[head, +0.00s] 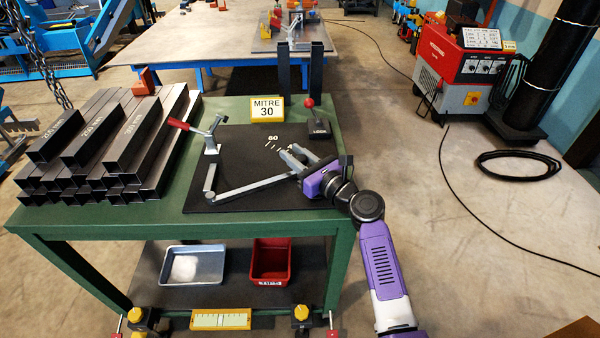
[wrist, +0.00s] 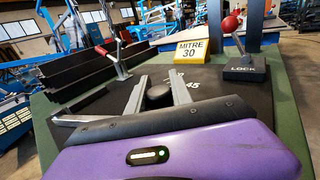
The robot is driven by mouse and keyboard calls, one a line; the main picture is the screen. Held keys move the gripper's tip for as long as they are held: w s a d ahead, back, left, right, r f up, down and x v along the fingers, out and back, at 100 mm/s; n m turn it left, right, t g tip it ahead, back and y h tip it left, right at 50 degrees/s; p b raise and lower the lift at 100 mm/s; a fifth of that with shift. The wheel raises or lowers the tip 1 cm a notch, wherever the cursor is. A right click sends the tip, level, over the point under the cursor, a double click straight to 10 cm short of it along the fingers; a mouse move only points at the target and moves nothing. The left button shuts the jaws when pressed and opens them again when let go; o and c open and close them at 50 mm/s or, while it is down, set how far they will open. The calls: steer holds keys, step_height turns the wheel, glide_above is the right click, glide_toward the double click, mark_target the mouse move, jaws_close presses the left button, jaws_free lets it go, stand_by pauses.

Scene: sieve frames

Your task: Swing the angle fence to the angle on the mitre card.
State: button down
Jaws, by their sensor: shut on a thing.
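The mitre card (head: 266,109) stands at the back of the green bench and reads MITRE 30; it also shows in the wrist view (wrist: 194,50). The angle fence (head: 250,189) is a grey bar lying over a black plate, with an upright end at its left. My gripper (head: 291,153) is at the fence's right end. In the wrist view my fingers (wrist: 158,88) stand on either side of a dark round knob (wrist: 159,96) and are shut on it. Scale marks on the plate show 60 in the head view and 45 in the wrist view; the fence's exact angle cannot be read.
A lock lever with a red ball (head: 309,103) stands on a block marked LOCK at the back right. A red-handled clamp (head: 211,142) stands behind the fence's left end. Stacked steel tubes (head: 110,148) fill the bench's left. Two dark posts (head: 317,68) rise at the back.

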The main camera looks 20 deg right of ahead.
steer(key=shift+w+a+f+n+g+y+b, duration=0.1)
steer(key=shift+w+a+n+g+y+b, duration=0.25)
steer(key=shift+w+y, duration=0.3)
steer(key=shift+w+a+f+n+g+y+b, duration=0.1)
steer(key=shift+w+n+g+y+b, duration=0.05)
steer(key=shift+w+n+y+b, duration=0.4)
steer(key=shift+w, duration=0.15)
steer(key=c, duration=1.1)
jaws_free()
steer(key=shift+r, duration=0.1)
steer(key=shift+c, duration=0.2)
steer(key=shift+d, duration=0.1)
steer(key=p+v, duration=0.1)
steer(key=v, duration=0.6)
steer(key=shift+s+d, duration=0.1)
steer(key=shift+s, duration=0.3)
steer(key=shift+d, duration=0.1)
